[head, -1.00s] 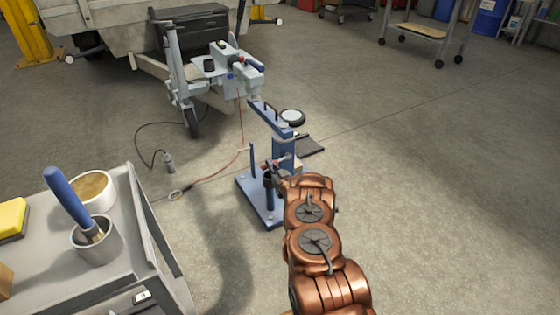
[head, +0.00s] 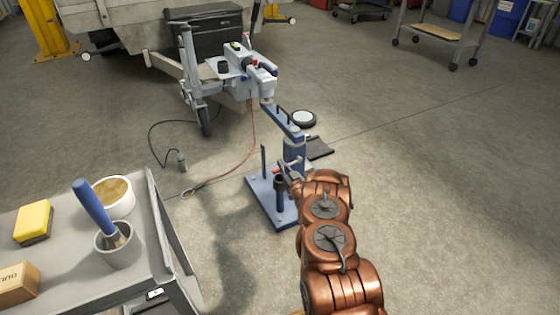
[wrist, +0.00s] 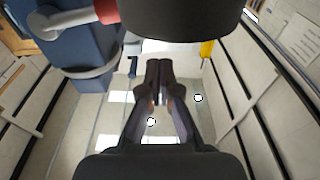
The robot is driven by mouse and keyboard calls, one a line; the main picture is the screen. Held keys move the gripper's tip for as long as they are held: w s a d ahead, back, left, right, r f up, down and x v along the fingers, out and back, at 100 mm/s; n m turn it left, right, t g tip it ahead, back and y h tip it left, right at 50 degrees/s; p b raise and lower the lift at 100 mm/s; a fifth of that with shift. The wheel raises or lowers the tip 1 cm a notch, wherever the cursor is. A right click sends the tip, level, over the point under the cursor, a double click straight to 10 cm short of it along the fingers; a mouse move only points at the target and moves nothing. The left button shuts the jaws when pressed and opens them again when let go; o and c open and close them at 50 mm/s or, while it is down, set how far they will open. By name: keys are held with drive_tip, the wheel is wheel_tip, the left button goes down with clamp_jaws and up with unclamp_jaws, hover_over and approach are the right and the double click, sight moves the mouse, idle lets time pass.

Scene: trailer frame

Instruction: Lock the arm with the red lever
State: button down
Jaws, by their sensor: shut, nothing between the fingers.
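The blue stand has a base plate (head: 262,198), a thick post (head: 295,152) and a blue swing arm (head: 284,121) reaching up toward the grey trailer coupling (head: 257,78). In the wrist view, a red lever (wrist: 105,10) on a light grey shank (wrist: 72,20) sits at the upper left, beside the blue post (wrist: 65,45). My gripper (wrist: 158,68) is shut and empty, its fingertips together to the right of and below the lever, with a visible gap.
A grey cart (head: 160,215) at the lower left holds a blue-handled tool (head: 95,208) in a cup, a tape roll (head: 113,193) and a yellow sponge (head: 33,221). A cable (head: 152,140) lies on the floor left of the stand. The floor at right is open.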

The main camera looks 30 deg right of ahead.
drive_tip(key=s+f+p, duration=0.1)
drive_tip(key=s+p, duration=0.1)
drive_tip(key=s, duration=0.5)
